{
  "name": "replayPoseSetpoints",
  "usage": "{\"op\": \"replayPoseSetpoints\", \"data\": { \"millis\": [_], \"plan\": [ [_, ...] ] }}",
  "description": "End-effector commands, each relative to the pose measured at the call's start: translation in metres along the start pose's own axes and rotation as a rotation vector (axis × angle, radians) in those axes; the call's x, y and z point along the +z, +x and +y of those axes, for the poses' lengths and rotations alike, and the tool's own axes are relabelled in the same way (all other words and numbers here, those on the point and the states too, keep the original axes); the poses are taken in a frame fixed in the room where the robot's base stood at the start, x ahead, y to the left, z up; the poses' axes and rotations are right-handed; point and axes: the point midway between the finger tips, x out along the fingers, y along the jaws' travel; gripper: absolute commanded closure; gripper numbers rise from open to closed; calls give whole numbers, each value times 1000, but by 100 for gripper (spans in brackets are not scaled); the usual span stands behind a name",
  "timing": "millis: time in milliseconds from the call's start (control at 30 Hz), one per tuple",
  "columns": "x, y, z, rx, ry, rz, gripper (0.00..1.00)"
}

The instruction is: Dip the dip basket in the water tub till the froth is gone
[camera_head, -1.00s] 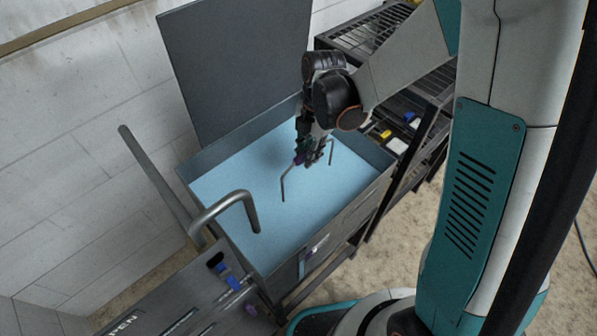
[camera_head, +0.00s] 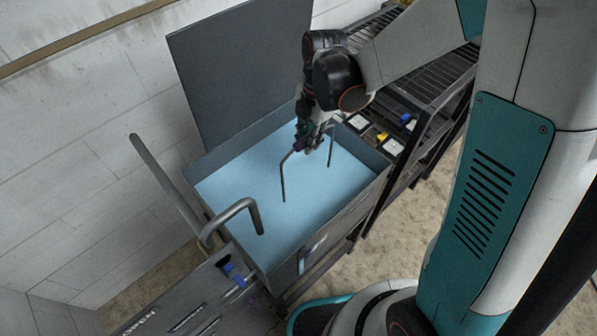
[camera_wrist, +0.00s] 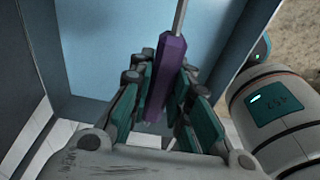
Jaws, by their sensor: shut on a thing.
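The water tub (camera_head: 352,217) is a grey open box with a raised lid, filled with light blue water (camera_head: 240,195). My gripper (camera_head: 308,138) is over the tub, shut on the purple grip of the dip basket's handle. The purple grip (camera_wrist: 168,75) sits between my fingers in the wrist view. The thin grey handle (camera_head: 283,180) of the dip basket runs down on both sides into the blue water. The basket body is not visible; it seems to be under the surface. No froth can be made out.
A dark rack (camera_head: 440,75) with small white, yellow and blue items stands behind right of the tub. A grey unit (camera_head: 205,290) with a bent pipe handle (camera_head: 235,208) and a raised bar is at front left. The tub's lid (camera_head: 240,70) stands up behind.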

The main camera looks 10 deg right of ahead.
Motion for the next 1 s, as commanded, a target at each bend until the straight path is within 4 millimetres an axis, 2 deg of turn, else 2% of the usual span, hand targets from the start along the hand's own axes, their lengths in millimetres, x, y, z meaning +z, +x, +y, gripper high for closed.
{"op": "replayPoseSetpoints", "data": {
  "millis": [33,1000],
  "plan": [
    [-1,-7,0,0,0,0,100],
    [-10,-83,0,0,0,0,100]
  ]
}}
